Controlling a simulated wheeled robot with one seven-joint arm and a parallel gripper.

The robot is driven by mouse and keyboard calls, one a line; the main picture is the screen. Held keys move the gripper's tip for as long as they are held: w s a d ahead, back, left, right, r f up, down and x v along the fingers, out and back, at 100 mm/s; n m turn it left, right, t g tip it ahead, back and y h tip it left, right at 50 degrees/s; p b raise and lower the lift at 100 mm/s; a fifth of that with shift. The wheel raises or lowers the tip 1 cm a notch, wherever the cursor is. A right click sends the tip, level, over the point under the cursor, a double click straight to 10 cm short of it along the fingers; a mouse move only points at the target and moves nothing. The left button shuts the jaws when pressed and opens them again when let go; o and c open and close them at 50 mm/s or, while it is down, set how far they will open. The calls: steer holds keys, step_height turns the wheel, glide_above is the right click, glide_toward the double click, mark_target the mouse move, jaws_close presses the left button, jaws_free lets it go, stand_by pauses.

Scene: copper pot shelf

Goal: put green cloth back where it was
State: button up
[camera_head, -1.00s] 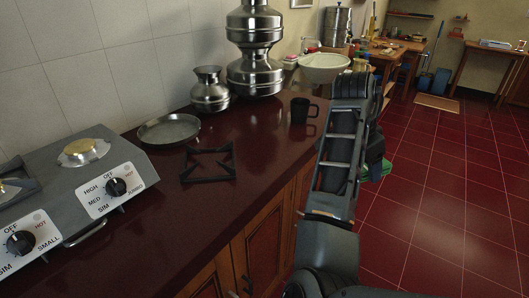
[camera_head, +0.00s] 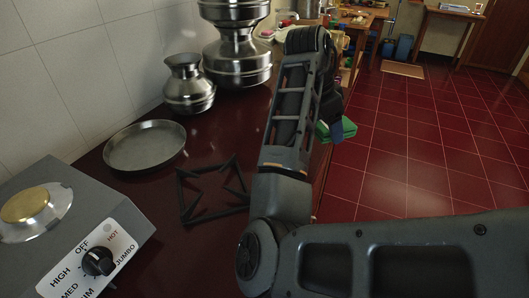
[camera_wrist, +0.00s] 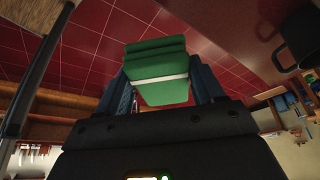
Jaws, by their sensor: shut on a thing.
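The green cloth (camera_wrist: 160,65) is folded, with a white stripe across it. In the wrist view it sits between the two fingers of my gripper (camera_wrist: 160,88), which is shut on it. In the head view a part of the green cloth (camera_head: 323,131) shows to the right of my arm, beyond the counter's edge and above the red floor. A dark fingertip of my gripper (camera_head: 343,128) shows beside it; the rest is hidden behind my arm.
The dark red counter (camera_head: 222,128) holds a metal pan (camera_head: 145,146), a black burner grate (camera_head: 214,190), a stove (camera_head: 75,225), a small steel pot (camera_head: 188,85) and a large stacked steel vessel (camera_head: 237,50). A dark mug (camera_wrist: 296,45) shows in the wrist view. The red tiled floor (camera_head: 430,150) at right is clear.

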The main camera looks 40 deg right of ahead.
steer(key=w+a+f, duration=0.2)
steer(key=w, duration=0.1)
steer(key=w+a+f+p, duration=0.1)
steer(key=w+a+f, duration=0.1)
steer(key=w+a, duration=0.1)
steer(key=w+a+f, duration=0.2)
steer(key=w+f, duration=0.1)
steer(key=shift+w+a, duration=0.2)
steer(key=shift+a, duration=0.2)
step_height(320, 180, down, 4)
steer(key=shift+p, duration=0.55)
steer(key=shift+s+f+b, duration=0.2)
steer(key=shift+f+b, duration=0.25)
steer(key=shift+f, duration=0.3)
steer(key=o, duration=1)
steer(key=shift+f, duration=0.2)
steer(key=b+v, duration=0.1)
steer(key=v, duration=1.3)
steer(key=shift+d, duration=0.4)
steer(key=shift+r, duration=0.1)
